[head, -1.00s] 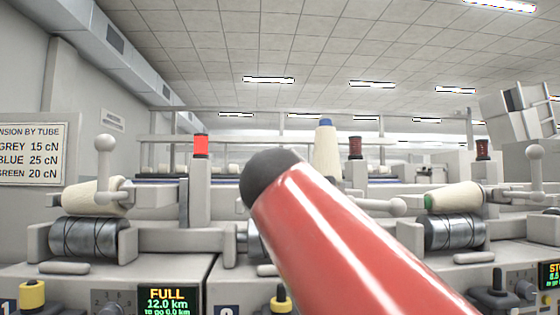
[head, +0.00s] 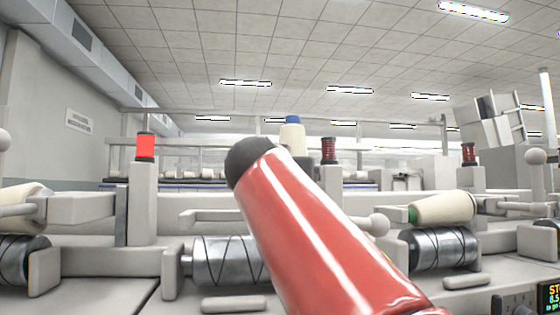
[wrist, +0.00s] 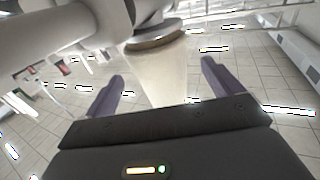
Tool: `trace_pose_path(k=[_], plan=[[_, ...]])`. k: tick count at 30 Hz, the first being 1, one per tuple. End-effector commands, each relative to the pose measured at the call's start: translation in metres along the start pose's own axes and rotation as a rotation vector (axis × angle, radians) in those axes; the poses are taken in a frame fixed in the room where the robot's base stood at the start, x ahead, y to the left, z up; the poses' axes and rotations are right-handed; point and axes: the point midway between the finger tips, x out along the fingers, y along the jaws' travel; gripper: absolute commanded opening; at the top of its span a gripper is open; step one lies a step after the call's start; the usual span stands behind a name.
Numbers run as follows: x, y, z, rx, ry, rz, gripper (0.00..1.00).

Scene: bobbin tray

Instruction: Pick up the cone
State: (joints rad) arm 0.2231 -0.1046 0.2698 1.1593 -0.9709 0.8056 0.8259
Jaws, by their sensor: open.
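In the wrist view a cream cone (wrist: 157,85) stands in the space between the two purple fingers of my gripper (wrist: 162,70). The fingers are open, with a visible gap on each side of the cone. Its far end meets a round, brown-rimmed grey part; its near end is hidden behind the gripper body. In the head view a cream cone with a blue tip (head: 292,134) stands upright at the middle, its lower part hidden by my red arm. Another cream cone with a green end (head: 447,208) lies on a roller at right. My gripper is hidden in the head view.
A third cream cone (head: 22,205) lies at the left edge. Metal rollers (head: 438,248) sit in grey machine frames across the front. A red spool (head: 145,146) and dark red spools (head: 328,150) stand on posts behind. Grey machine arms with round knobs (head: 378,223) project nearby.

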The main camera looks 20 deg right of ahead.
Motion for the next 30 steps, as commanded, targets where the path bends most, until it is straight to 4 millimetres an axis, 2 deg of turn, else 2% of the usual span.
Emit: trace_pose_path(k=[8, 15, 27, 30], plan=[[0.041, 0.0, 0.0, -0.001, -0.002, 0.001, 0.91], [0.044, -0.001, 0.002, -0.001, -0.001, 0.0, 0.91], [0.044, -0.001, 0.002, -0.001, -0.001, 0.0, 0.4], [0.044, -0.001, 0.002, -0.001, 0.0, 0.0, 0.4]])
